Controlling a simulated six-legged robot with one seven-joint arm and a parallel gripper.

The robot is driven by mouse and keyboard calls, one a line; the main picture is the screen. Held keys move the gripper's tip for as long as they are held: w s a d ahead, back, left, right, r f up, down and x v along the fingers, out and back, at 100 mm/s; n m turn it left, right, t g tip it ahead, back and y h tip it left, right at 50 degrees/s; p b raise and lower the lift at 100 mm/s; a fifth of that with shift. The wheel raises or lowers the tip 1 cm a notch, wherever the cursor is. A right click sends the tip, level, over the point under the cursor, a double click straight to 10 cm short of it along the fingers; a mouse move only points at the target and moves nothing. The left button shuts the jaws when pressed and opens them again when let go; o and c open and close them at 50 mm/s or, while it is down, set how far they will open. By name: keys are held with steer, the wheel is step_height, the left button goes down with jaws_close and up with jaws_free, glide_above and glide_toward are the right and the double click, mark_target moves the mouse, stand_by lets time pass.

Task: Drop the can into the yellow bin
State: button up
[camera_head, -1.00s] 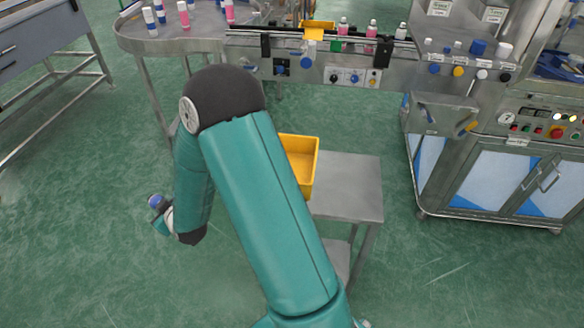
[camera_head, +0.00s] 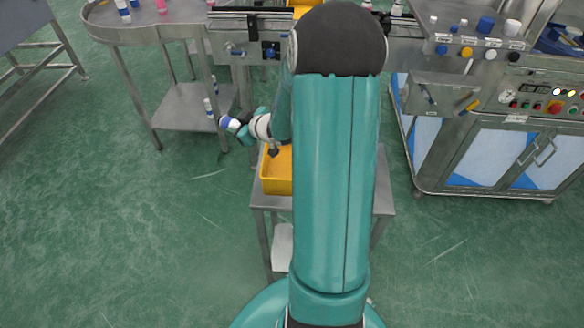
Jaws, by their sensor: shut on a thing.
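My gripper (camera_head: 233,124) is left of the yellow bin and a little higher in the picture, shut on a can (camera_head: 226,122) with blue and white showing. The jaws hide part of the can, which is tilted and held in the air. The yellow bin (camera_head: 277,186) is open at the top and sits on the left part of a small grey metal table (camera_head: 384,199). My upper arm covers the bin's right side. The can is apart from the bin.
A round-ended metal table (camera_head: 130,33) with several bottles stands at the back left, with a lower shelf (camera_head: 180,106). Small white objects (camera_head: 208,107) show near that shelf. A control cabinet (camera_head: 480,150) stands at the right. The green floor at lower left is clear.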

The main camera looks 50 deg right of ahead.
steer(key=s+d+r, duration=0.1)
steer(key=s+d, duration=1.1)
steer(key=d, duration=0.1)
steer(key=f, duration=0.9)
steer(key=shift+s+f, duration=0.2)
steer(key=shift+s, duration=0.05)
steer(key=shift+f, duration=0.1)
steer(key=shift+a+f, duration=0.1)
steer(key=shift+f, duration=0.2)
